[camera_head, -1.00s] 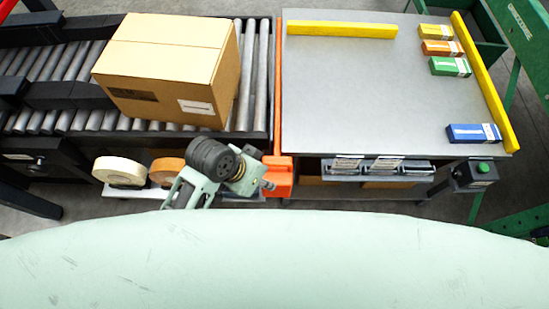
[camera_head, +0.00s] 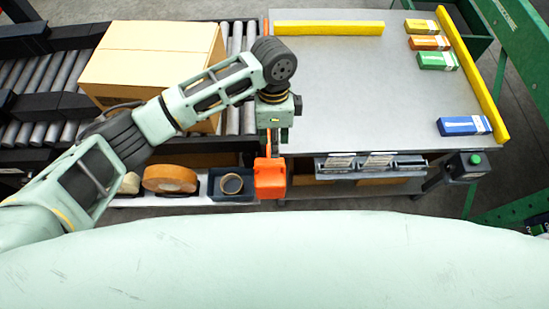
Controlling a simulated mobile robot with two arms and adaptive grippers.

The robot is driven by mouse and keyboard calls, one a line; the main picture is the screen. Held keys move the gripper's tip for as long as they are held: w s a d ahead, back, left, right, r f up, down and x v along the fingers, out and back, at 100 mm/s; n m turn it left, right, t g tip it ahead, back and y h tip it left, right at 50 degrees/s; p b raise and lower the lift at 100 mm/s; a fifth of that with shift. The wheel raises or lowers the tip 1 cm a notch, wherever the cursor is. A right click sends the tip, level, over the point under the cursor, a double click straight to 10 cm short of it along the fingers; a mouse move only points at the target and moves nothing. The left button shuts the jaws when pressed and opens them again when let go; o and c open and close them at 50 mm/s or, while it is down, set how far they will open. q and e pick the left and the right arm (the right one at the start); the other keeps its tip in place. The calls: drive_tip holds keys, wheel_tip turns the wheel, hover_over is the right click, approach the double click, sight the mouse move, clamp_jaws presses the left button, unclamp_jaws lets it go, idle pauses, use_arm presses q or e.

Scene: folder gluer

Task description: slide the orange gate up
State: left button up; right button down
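The orange gate is a thin upright strip between the roller conveyor and the grey table. Its far end (camera_head: 266,27) shows past my arm, and an orange block (camera_head: 269,180) stands at its near end. My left arm reaches in from the left across the front of the conveyor. My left gripper (camera_head: 273,136) points down over the near part of the gate, just behind the orange block. Its fingers are mostly hidden under the wrist, so I cannot see whether they are open or touch the gate. The middle of the gate is hidden by my wrist. My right gripper is out of view.
A cardboard box (camera_head: 135,58) sits on the conveyor (camera_head: 45,80), partly behind my arm. The grey table (camera_head: 350,90) has yellow rails (camera_head: 325,28) and several small coloured boxes (camera_head: 464,126) at its right. Tape rolls (camera_head: 170,178) lie on a low shelf. A green-button box (camera_head: 470,163) stands front right.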

sight(275, 165)
use_arm(q)
drive_tip(key=f, duration=0.2)
drive_tip(key=s+f, duration=0.1)
drive_tip(key=f, duration=0.4)
drive_tip(key=shift+s+f, duration=0.25)
drive_tip(key=shift+c, duration=0.4)
clamp_jaws()
